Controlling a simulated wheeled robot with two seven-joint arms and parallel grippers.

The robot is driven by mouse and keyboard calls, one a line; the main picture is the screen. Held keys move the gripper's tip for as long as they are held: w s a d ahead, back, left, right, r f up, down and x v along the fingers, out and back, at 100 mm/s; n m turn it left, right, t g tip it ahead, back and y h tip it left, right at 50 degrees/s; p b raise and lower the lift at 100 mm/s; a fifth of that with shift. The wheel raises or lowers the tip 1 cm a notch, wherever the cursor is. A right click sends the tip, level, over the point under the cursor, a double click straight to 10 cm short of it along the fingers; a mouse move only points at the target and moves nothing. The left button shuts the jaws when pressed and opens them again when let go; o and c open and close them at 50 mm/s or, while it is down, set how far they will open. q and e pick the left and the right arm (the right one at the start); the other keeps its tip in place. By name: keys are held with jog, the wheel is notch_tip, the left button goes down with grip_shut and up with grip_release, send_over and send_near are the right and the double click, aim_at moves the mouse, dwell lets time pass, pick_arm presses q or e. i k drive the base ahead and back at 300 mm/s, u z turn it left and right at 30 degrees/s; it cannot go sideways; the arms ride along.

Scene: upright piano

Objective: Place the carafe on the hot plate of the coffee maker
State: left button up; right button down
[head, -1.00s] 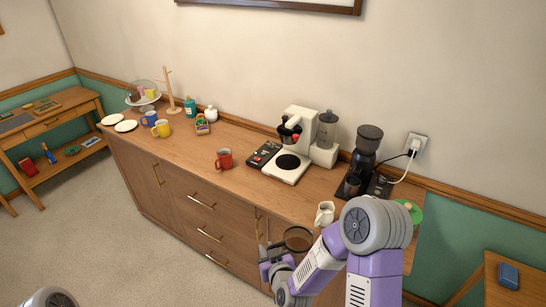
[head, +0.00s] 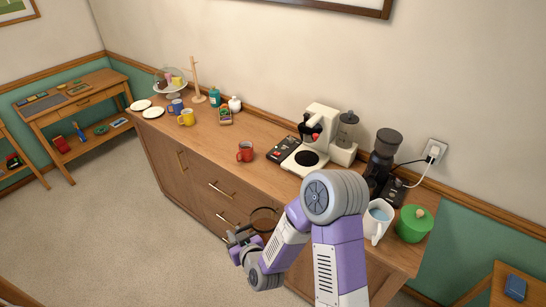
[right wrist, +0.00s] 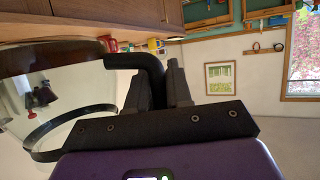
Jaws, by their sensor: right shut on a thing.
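The glass carafe (head: 264,218) with a dark rim is in front of the cabinet's drawers, off the counter's front edge. My right gripper (head: 240,238) is shut on its black handle. In the right wrist view the clear carafe (right wrist: 45,95) fills the left side, and its handle (right wrist: 150,68) runs between the fingers (right wrist: 160,88). The white coffee maker (head: 320,120) stands at the back of the counter. Its round black hot plate (head: 307,158) is bare, up and right of the carafe. My left gripper is out of view.
On the counter (head: 215,150) a red mug (head: 245,152) stands left of the coffee maker, beside a dark box (head: 285,148). A black grinder (head: 383,155), a white pitcher (head: 378,220) and a green pot (head: 415,224) stand to the right. Counter space before the hot plate is clear.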

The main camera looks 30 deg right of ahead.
aim_at(302, 159)
jog(key=u, duration=1.75)
jog(key=i, duration=0.45)
jog(key=z, duration=3.15)
jog(key=i, duration=0.25)
jog(key=z, duration=0.1)
